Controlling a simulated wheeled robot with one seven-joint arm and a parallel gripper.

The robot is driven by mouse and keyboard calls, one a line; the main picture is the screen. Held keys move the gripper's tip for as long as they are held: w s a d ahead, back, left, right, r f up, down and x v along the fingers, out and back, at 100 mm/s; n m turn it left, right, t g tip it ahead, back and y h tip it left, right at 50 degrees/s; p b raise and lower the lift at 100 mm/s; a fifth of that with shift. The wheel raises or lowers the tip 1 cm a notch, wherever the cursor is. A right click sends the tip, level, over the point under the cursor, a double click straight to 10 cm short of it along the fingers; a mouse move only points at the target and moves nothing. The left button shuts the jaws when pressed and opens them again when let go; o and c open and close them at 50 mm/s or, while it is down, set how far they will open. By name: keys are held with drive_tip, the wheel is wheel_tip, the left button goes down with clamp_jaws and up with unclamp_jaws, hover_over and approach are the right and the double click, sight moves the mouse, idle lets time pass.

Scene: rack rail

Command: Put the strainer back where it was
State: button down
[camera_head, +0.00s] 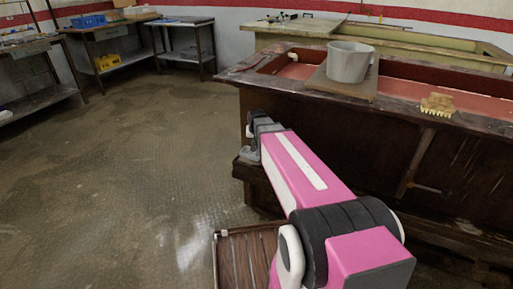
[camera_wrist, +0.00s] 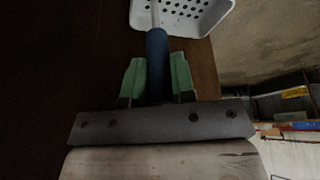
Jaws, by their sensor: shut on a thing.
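The strainer (camera_wrist: 185,12) shows at the top of the wrist view as a white, hole-punched bowl, cut off by the frame edge. A thin pale rod joins it to a blue handle (camera_wrist: 157,50). My gripper (camera_wrist: 158,75) has green fingers, one on each side of the handle, and is shut on it. In the head view my pink arm reaches toward the left end of the dark wooden bench (camera_head: 330,140). The gripper's fingers and the strainer are hidden there. I cannot make out a rail or hook for the strainer.
A grey pot (camera_head: 349,63) stands on a board (camera_head: 325,84) on the bench top, with a brush-like item (camera_head: 437,104) to its right. A slatted wooden piece (camera_head: 238,258) is low beside my arm. The floor (camera_head: 130,160) to the left is open. Worktables line the back.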

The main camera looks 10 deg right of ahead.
drive_tip(key=shift+f, duration=1.9)
drive_tip(key=c, duration=1)
unclamp_jaws()
drive_tip(key=shift+f, duration=0.15)
drive_tip(key=shift+o, duration=0.2)
drive_tip(key=d+v, duration=0.1)
drive_tip(key=v, duration=1.1)
drive_tip(key=s+f+n+g, duration=0.1)
drive_tip(key=s+f+g, duration=0.1)
drive_tip(key=s+f, duration=0.3)
drive_tip(key=s+f+g, duration=0.2)
drive_tip(key=s+f, duration=0.3)
drive_tip(key=s, duration=0.6)
drive_tip(key=shift+s+f+n+g+y, duration=0.3)
drive_tip(key=shift+s+n+y, duration=0.05)
drive_tip(key=shift+n+y, duration=0.05)
drive_tip(key=shift+a, duration=0.1)
